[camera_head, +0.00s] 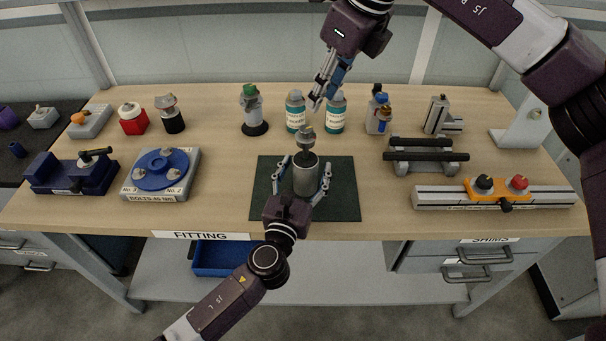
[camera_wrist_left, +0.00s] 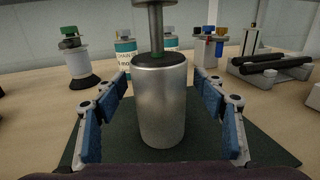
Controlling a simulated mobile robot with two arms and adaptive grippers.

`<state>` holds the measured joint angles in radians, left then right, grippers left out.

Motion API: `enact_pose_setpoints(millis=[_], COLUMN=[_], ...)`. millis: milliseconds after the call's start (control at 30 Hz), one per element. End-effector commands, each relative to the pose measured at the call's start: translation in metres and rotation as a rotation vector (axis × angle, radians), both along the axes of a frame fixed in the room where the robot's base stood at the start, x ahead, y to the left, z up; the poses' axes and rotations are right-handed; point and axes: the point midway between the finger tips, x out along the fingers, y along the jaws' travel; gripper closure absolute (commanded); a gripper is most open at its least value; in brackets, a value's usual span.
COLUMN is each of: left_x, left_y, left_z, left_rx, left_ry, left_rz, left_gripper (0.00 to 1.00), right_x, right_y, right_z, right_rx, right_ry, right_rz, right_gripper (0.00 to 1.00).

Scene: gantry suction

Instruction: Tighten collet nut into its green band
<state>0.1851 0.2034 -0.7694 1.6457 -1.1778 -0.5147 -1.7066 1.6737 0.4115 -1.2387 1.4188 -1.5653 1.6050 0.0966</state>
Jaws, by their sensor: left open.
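A silver metal cylinder (camera_head: 306,178) stands upright on the dark green mat (camera_head: 345,205); it is large in the left wrist view (camera_wrist_left: 160,105). A grey shaft (camera_wrist_left: 156,28) rises from its dark top, where a small green mark (camera_wrist_left: 173,54) shows at the base. In the head view a grey knobbed piece (camera_head: 306,133) tops it; I cannot tell which part is the collet nut. My left gripper (camera_head: 303,170) is open, one finger on each side of the cylinder, with gaps visible in the wrist view. My right gripper (camera_head: 318,98) hangs above and behind the knobbed piece; its opening is unclear.
Two teal-labelled bottles (camera_head: 295,112) (camera_head: 336,115) stand close behind the mat. A green-topped fixture (camera_head: 251,108) is behind left. A blue round bolt plate (camera_head: 160,172) lies left; black bars (camera_head: 425,157) and an orange-carriage rail (camera_head: 440,197) lie right. The mat's front corners are clear.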

Motion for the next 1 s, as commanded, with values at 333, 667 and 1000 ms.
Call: enact_pose_setpoints(millis=[333,667,1000], left_x=[0.0004,0.0002,0.0001], left_y=[0.0002,0.0004,0.0004], left_z=[0.0001,0.0001,0.0001], left_rx=[0.0,0.0,0.0], left_ry=[0.0,0.0,0.0], left_rz=[0.0,0.0,0.0], left_gripper=[0.5,0.86,0.49], right_x=[0.0,0.0,0.0], right_y=[0.0,0.0,0.0], right_z=[0.0,0.0,0.0], right_rx=[0.0,0.0,0.0], right_ry=[0.0,0.0,0.0], right_rz=[0.0,0.0,0.0], right_gripper=[0.71,0.71,0.71])
